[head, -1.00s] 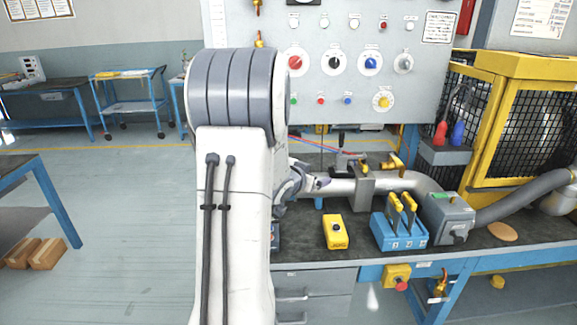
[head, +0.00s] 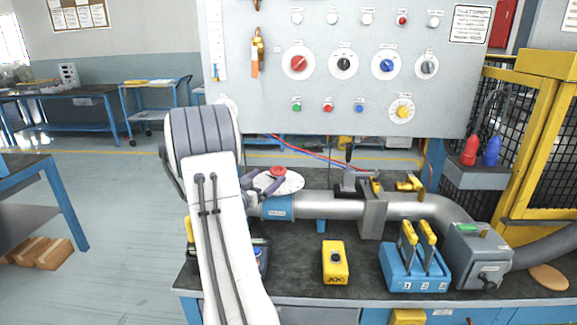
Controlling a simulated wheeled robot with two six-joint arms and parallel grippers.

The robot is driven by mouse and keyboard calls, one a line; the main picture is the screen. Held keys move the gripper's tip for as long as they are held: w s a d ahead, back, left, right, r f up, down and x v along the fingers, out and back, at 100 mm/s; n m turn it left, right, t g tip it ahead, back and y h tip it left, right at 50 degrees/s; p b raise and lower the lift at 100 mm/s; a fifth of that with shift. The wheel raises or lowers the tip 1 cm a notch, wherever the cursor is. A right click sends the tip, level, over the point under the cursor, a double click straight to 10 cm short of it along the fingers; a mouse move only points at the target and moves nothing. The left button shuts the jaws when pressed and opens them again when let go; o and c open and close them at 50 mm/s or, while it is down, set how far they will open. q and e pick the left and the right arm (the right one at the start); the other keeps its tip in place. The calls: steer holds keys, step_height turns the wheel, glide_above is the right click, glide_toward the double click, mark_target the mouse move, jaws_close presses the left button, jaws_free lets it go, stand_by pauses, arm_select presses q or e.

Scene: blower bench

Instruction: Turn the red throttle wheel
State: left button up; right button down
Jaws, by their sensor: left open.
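A small red wheel (head: 278,171) shows on a white round plate (head: 293,184) at the back left of the bench, behind the pipe. My left arm comes in from the lower left and covers part of this area. My left gripper (head: 270,186) is open, with its dark fingers beside the red wheel and over the white plate. I cannot tell whether the fingers touch the wheel. My right gripper is out of view.
The silver pipe (head: 335,206) runs right from the gripper through a grey clamp. A yellow button box (head: 335,262) and a blue lever box (head: 414,270) stand in front. The panel (head: 330,130) with a red knob (head: 299,63) hangs above. A yellow cage (head: 535,130) bounds the right.

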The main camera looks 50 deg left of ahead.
arm_select(q)
steer(key=p+x, duration=0.1)
steer(key=x, duration=0.8)
steer(key=shift+w, duration=0.35)
